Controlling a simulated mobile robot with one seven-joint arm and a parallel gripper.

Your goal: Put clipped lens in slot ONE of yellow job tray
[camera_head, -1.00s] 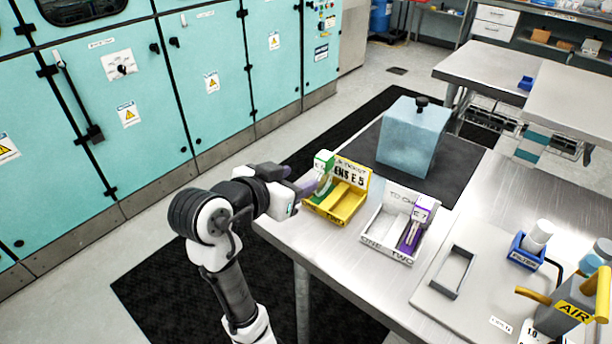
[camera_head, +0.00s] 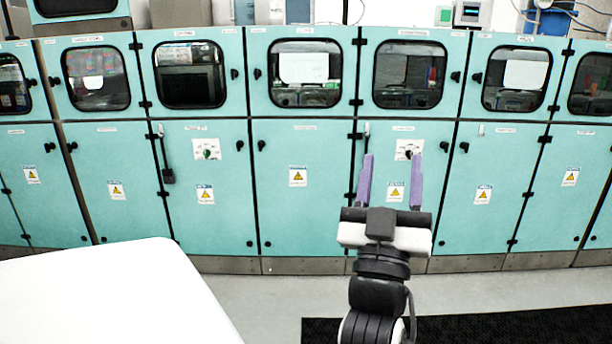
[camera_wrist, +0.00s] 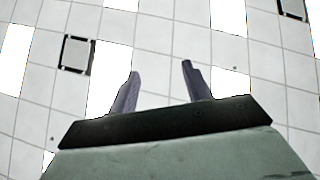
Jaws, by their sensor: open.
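My gripper (camera_head: 390,185) is raised in front of the teal cabinets in the head view. Its two purple fingers stand wide apart with nothing between them. In the wrist view my gripper (camera_wrist: 160,88) is also open and empty, with ceiling tiles and lights behind it. The clipped lens and the yellow job tray are not in view now.
A row of teal cabinets (camera_head: 300,215) with windows and warning labels fills the background. A white surface with a rounded corner (camera_head: 110,295) is at the lower left. A black floor mat (camera_head: 500,328) lies at the lower right. Grey floor shows between.

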